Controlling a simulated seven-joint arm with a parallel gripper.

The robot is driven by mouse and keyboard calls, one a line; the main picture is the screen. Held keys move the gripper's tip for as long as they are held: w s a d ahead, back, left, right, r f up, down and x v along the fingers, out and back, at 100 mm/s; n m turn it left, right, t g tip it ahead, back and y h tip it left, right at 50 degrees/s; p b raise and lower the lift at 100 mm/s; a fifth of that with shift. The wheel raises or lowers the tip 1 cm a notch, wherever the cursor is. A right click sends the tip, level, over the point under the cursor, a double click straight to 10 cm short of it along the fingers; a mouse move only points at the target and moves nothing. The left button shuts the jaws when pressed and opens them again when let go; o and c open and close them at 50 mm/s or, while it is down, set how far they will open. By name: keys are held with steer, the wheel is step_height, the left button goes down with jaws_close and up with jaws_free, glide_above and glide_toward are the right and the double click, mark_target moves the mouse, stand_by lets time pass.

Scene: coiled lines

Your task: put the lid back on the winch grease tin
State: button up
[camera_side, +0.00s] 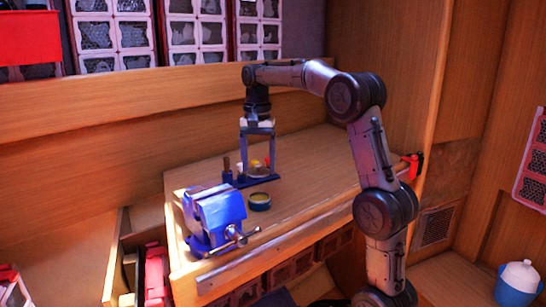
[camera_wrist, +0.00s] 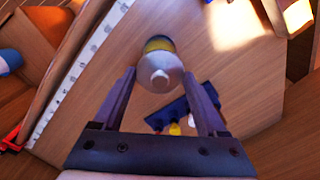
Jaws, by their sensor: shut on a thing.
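The winch grease tin (camera_side: 260,201) is a low, round, dark blue tin with yellow at its top, open on the bench beside the vise. In the wrist view the tin (camera_wrist: 160,44) shows just past the lid, partly hidden by it. The lid (camera_wrist: 159,70) is pale and round with a small knob. My gripper (camera_side: 258,165) points down above the bench, behind the tin in the side view, with its fingers shut on the lid. The wrist view shows the fingers (camera_wrist: 160,75) on either side of it. In the side view the lid is hard to make out.
A blue rack (camera_side: 241,182) with several coloured handles stands close to my fingers and also shows in the wrist view (camera_wrist: 180,113). A blue vise (camera_side: 216,213) stands left of the tin. A red clamp (camera_side: 411,166) sits at the bench's right end. The bench (camera_side: 315,170) right of the tin is clear.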

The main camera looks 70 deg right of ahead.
steer(key=shift+f, duration=3)
steer(key=shift+f, duration=0.2)
steer(key=o, duration=1.2)
steer(key=shift+o, duration=0.2)
steer(key=shift+r, duration=3.5)
jaws_close()
